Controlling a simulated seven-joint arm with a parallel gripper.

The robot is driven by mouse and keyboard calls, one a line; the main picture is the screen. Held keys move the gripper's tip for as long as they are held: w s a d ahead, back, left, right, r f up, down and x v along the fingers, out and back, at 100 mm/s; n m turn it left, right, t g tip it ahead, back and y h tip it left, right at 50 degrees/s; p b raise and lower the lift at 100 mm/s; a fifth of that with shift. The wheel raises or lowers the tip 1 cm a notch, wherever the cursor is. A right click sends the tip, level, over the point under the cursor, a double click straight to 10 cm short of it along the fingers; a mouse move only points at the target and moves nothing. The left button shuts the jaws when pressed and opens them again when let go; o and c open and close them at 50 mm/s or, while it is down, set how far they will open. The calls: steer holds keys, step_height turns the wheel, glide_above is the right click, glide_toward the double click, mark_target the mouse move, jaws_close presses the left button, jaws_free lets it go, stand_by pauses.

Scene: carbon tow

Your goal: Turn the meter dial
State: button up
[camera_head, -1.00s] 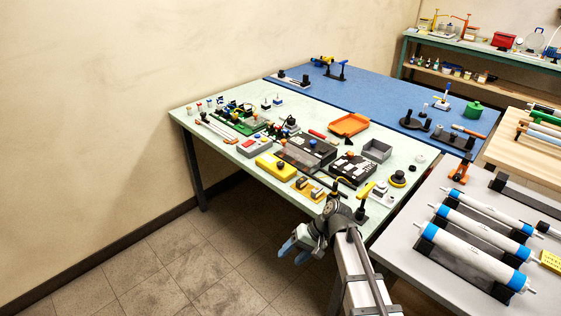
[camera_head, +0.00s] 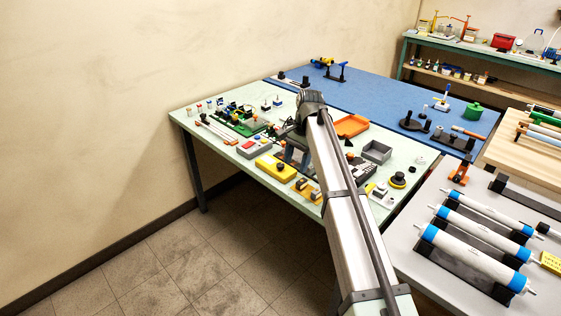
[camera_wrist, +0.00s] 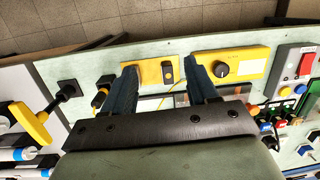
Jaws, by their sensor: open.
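The meter is a yellow box (camera_wrist: 245,67) with a round black dial (camera_wrist: 221,69) in the wrist view. It also shows in the head view as a yellow box (camera_head: 271,171) near the front edge of the pale green table. My gripper (camera_wrist: 162,72) is open, with nothing between its blue fingers. The right finger overlaps the meter's left end in the wrist view, close beside the dial. In the head view my gripper (camera_head: 290,154) is over the table behind the meter, partly hidden by my arm. I cannot tell its height.
A yellow plate with black blocks (camera_wrist: 160,73) lies left of the meter, in view between the fingers. A grey box with a red switch (camera_wrist: 296,67) is on its right. An orange tray (camera_head: 352,125) and a grey bin (camera_head: 377,151) stand farther back. The floor before the table is clear.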

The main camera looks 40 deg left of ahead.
step_height(320, 180, up, 5)
steer(key=n+t, duration=0.1)
steer(key=t, duration=0.1)
glide_above(280, 164)
steer(key=shift+h, duration=0.4)
step_height(280, 164, down, 14)
steer(key=shift+f, duration=0.1)
steer(key=shift+n, duration=0.3)
steer(key=c, duration=1.1)
